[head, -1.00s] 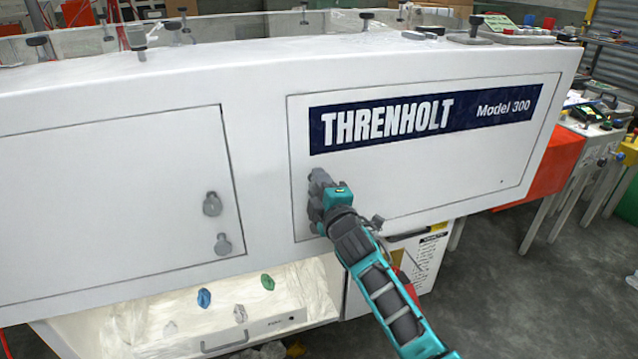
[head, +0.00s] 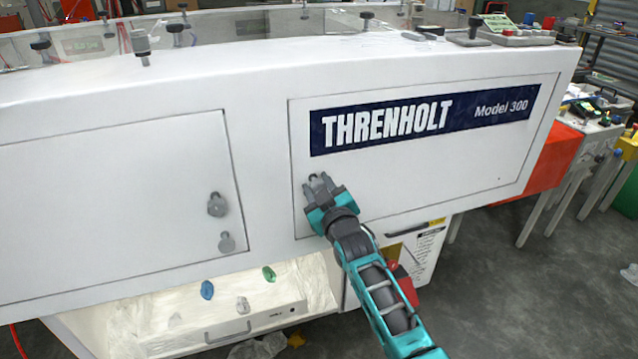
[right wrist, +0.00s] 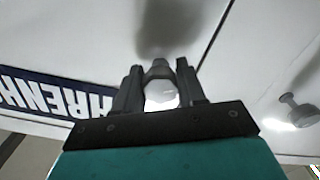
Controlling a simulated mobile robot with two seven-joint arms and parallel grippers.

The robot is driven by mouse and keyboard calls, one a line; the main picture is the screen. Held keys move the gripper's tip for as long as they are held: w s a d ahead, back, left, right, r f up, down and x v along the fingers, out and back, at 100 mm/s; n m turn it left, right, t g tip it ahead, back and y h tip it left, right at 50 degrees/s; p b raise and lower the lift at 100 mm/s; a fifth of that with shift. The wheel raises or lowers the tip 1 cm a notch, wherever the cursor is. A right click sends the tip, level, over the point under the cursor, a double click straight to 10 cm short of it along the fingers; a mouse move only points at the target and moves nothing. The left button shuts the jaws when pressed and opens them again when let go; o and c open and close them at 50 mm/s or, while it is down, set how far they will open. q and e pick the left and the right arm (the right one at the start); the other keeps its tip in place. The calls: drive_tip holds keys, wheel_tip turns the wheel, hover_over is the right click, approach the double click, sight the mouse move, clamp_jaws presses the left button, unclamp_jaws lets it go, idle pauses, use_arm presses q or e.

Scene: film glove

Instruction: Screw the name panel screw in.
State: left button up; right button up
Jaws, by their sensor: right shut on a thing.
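The name panel (head: 440,180) is a white panel with a dark blue THRENHOLT Model 300 strip (head: 390,120) on the front of a white machine. My right gripper (head: 318,185) is at the panel's left side, below the strip. In the right wrist view my gripper (right wrist: 158,72) is shut on the grey name panel screw (right wrist: 160,70), held between the fingertips against the white surface. The screw's tip is hidden, so I cannot tell how deep it sits. My left gripper is not in view.
A second white panel (head: 110,200) at the left carries two grey knobs, an upper one (head: 216,204) and a lower one (head: 227,242). A small dark spot (head: 499,179) marks the name panel's right side. An open lit bay with a drawer (head: 228,335) lies below.

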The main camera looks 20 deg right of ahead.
drive_tip(key=m+p, duration=0.1)
drive_tip(key=m, duration=0.5)
drive_tip(key=shift+m+p, duration=0.3)
drive_tip(key=shift+p, duration=0.05)
drive_tip(key=m, duration=0.3)
drive_tip(key=shift+a+f+m, duration=0.1)
drive_tip(key=shift+m, duration=0.2)
drive_tip(key=m, duration=0.2)
drive_tip(key=shift+m, duration=0.3)
drive_tip(key=m, duration=0.5)
drive_tip(key=shift+a+m, duration=0.15)
drive_tip(key=shift+m, duration=0.15)
drive_tip(key=m, duration=0.4)
drive_tip(key=shift+m+b, duration=0.3)
drive_tip(key=shift+b, duration=0.1)
drive_tip(key=shift+a, duration=0.1)
drive_tip(key=o, duration=0.9)
drive_tip(key=shift+o, duration=0.8)
drive_tip(key=shift+r, duration=0.2)
